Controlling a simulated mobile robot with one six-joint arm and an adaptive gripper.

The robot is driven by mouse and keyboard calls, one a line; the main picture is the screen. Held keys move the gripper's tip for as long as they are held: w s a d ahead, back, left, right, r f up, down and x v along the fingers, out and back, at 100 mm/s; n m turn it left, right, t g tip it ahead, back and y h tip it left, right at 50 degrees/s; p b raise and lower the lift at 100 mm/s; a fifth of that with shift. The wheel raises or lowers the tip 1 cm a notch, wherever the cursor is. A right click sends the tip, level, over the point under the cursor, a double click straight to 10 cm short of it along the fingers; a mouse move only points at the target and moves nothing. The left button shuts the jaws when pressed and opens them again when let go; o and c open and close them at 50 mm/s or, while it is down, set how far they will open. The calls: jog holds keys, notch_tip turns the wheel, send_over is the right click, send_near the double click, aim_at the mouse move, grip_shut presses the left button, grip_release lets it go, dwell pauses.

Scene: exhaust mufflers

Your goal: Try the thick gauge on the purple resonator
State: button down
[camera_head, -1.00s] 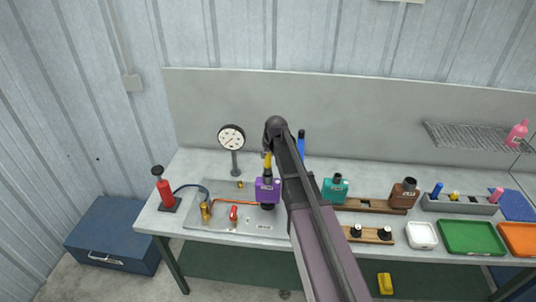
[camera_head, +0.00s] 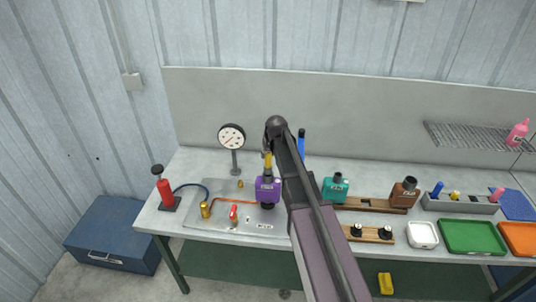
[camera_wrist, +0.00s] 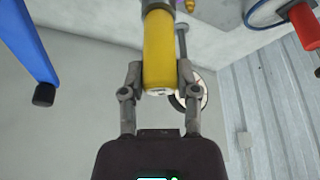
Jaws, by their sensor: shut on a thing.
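The purple resonator (camera_head: 268,190) stands upright on the metal plate, its dark neck facing up. My gripper (camera_wrist: 158,80) is shut on a yellow cylindrical gauge (camera_wrist: 159,50), which also shows in the head view (camera_head: 268,160). The gauge is upright, directly over the resonator's neck. Its far end meets a grey collar at the top of the wrist view. I cannot tell whether it is inside the neck or only touching it. My arm hides much of the gripper in the head view.
A dial on a stand (camera_head: 232,138), a red pump (camera_head: 165,190) and a red-handled valve (camera_head: 233,212) are to the left. A blue upright piece (camera_head: 301,143) stands behind my arm. Teal (camera_head: 335,188) and brown (camera_head: 404,193) units, a grey rack (camera_head: 460,206) and trays are right.

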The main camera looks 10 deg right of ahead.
aim_at(268, 159)
jog(key=shift+f+b, duration=1.55)
jog(key=shift+f, duration=0.05)
dwell(0.7)
jog(key=shift+r, duration=0.15)
dwell(1.1)
jog(key=shift+r+p, duration=3.4)
jog(key=shift+p, duration=0.15)
